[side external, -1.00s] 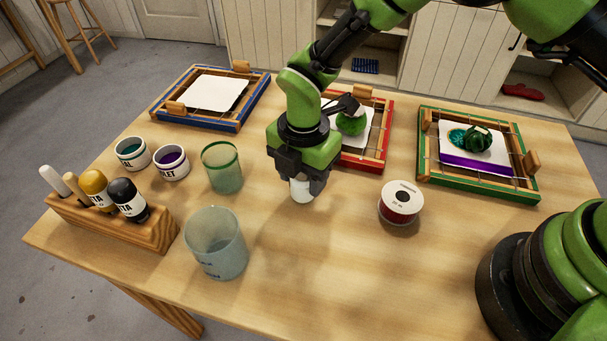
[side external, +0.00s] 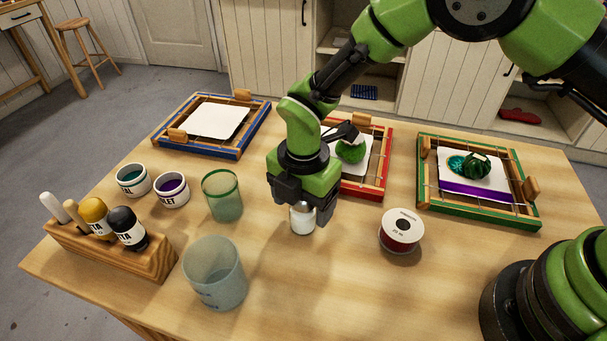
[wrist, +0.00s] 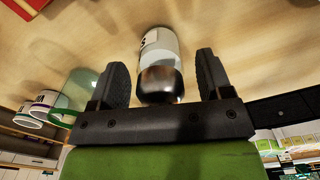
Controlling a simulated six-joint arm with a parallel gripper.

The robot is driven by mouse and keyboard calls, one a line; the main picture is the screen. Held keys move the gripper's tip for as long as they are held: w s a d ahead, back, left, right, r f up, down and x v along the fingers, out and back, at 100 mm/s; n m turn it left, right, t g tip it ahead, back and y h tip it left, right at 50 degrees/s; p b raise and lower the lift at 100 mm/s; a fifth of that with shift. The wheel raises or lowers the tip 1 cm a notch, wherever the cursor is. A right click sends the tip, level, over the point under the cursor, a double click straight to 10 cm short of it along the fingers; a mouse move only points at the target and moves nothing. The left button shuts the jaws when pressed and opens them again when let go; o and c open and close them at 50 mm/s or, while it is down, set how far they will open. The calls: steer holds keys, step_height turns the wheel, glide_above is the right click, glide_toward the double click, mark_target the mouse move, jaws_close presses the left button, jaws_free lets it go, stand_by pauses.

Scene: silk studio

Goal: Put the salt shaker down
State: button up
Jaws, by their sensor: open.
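The salt shaker (side external: 302,220) is a small pale cylinder and stands upright on the table, below my gripper (side external: 308,212). In the wrist view the salt shaker (wrist: 160,60) shows its dark metal cap, clear body and white label. My gripper (wrist: 161,82) is open, with one finger on each side of the shaker and a gap visible on both sides. In the side view the gripper hides the shaker's top.
A green-rimmed glass (side external: 222,196) and a larger frosted cup (side external: 214,272) stand to the left. A ribbon spool (side external: 400,231) stands to the right. Behind are blue (side external: 238,152), red (side external: 383,176) and green (side external: 480,219) frames. The table front is clear.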

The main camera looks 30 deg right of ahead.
step_height(320, 180, up, 11)
steer(key=shift+d+r, duration=0.2)
steer(key=shift+r, duration=0.15)
steer(key=s+d+r+m+t+y, duration=0.1)
steer(key=s+d+r+m+t, duration=0.15)
steer(key=d+r+m, duration=0.35)
steer(key=s+d+r+m+t+y, duration=0.1)
steer(key=s+d+r+m, duration=0.25)
steer(key=r+m, duration=0.35)
steer(key=s+d+r+m+t, duration=0.1)
steer(key=s+d+m+t, duration=0.1)
steer(key=s+m, duration=0.4)
steer(key=s+d+r+m+t, duration=0.1)
steer(key=s+d+m, duration=0.4)
steer(key=m, duration=0.3)
steer(key=shift+s+r+m+t, duration=0.3)
steer(key=shift+s+t, duration=0.05)
steer(key=shift+s, duration=0.3)
